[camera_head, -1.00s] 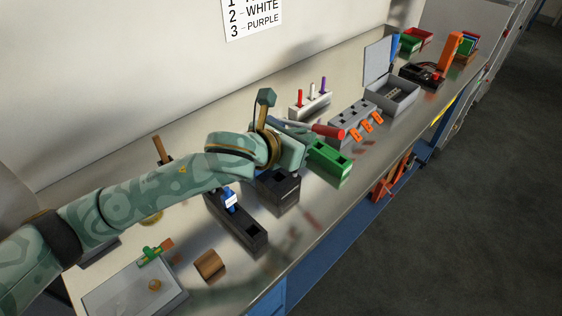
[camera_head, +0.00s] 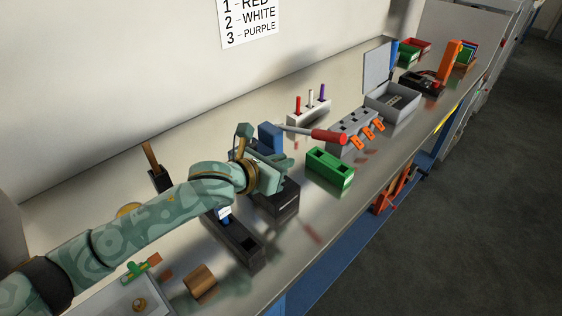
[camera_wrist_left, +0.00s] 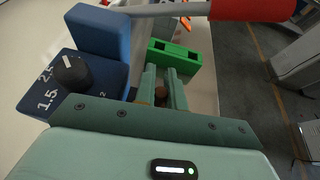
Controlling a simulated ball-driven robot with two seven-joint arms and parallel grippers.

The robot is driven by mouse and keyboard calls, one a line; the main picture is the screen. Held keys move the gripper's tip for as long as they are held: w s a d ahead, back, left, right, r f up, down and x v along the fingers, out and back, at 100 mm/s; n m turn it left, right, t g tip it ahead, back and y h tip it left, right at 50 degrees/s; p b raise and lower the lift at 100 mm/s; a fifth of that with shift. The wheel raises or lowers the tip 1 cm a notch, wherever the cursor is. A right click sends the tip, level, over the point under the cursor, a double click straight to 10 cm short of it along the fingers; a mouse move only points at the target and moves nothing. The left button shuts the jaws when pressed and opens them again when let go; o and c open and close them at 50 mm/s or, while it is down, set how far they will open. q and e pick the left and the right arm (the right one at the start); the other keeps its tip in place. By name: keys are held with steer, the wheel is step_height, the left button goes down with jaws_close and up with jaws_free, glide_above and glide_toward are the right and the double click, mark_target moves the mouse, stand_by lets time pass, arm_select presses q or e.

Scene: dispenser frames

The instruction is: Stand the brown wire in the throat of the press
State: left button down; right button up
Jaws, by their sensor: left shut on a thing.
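My left gripper (camera_head: 276,177) is shut on a small brown piece (camera_wrist_left: 161,96), which shows between its fingers in the left wrist view and looks like the brown wire. Most of that piece is hidden by the fingers. The gripper is close beside the press, above a black box (camera_head: 278,204). The press throat is hidden, so I cannot tell whether the wire is in it. My right gripper is not in view.
A green two-slot block (camera_head: 330,168) stands right of the gripper. A black holder (camera_head: 160,180) with a brown stick is behind my arm.

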arm_select(q)
steer(key=c, duration=1.5)
jaws_free()
steer(key=shift+f, duration=0.1)
steer(key=p+v, duration=0.3)
steer(key=v, duration=0.9)
steer(key=shift+p, duration=0.35)
